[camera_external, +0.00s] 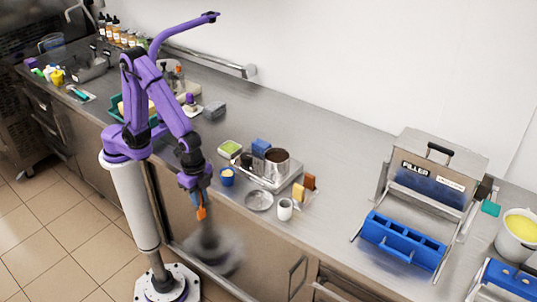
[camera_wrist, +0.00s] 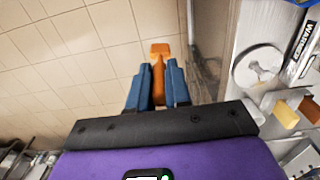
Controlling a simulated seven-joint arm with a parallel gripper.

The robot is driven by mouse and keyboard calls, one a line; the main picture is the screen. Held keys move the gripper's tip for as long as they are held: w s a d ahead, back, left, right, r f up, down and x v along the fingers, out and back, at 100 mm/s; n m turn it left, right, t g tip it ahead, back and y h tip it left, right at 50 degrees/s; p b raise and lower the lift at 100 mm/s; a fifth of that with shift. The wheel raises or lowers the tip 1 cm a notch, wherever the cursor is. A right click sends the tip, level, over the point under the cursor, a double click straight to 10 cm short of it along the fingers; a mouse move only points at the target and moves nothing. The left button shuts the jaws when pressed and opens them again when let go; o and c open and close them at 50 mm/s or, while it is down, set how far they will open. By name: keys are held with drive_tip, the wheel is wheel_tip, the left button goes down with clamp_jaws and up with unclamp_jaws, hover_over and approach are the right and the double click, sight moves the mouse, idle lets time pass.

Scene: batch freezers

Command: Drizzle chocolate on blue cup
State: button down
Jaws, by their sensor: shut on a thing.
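A small blue cup (camera_external: 227,180) with pale content stands on the counter near its front edge. A steel pot (camera_external: 276,168), dark inside, stands on a metal tray to the cup's right; I cannot tell what the pot holds. My gripper (camera_external: 198,198) hangs left of the blue cup, in front of the counter edge. It is shut on an orange tool (camera_external: 201,213), whose tip points down in the external view. In the wrist view the blue fingers of my gripper (camera_wrist: 158,92) clasp the orange tool (camera_wrist: 158,62) over the tiled floor. The blue cup does not clearly show there.
A round metal dish (camera_external: 259,201), a white cup (camera_external: 285,209) and brown and tan blocks (camera_external: 299,190) stand right of the blue cup. A green-topped container (camera_external: 230,148) is behind it. A filler machine (camera_external: 430,180) and blue rack (camera_external: 402,240) stand farther right.

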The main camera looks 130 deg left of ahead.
idle(0.7)
drive_tip(key=w+a+r+t, duration=0.1)
drive_tip(key=a+r, duration=0.4)
drive_tip(key=a, duration=0.5)
drive_tip(key=w+a+r+y, duration=0.15)
drive_tip(key=a+r, duration=0.35)
drive_tip(key=a, duration=0.6)
drive_tip(key=w+a+r+t, duration=0.15)
drive_tip(key=a+r, duration=0.25)
drive_tip(key=a, duration=0.6)
wheel_tip(320, 180, down, 10)
drive_tip(key=shift+a+g, duration=0.1)
drive_tip(key=shift+g, duration=0.15)
drive_tip(key=w+a+v, duration=0.1)
drive_tip(key=v, duration=0.7)
drive_tip(key=shift+w+r, duration=0.2)
drive_tip(key=shift+r, duration=0.15)
idle(0.4)
idle(0.4)
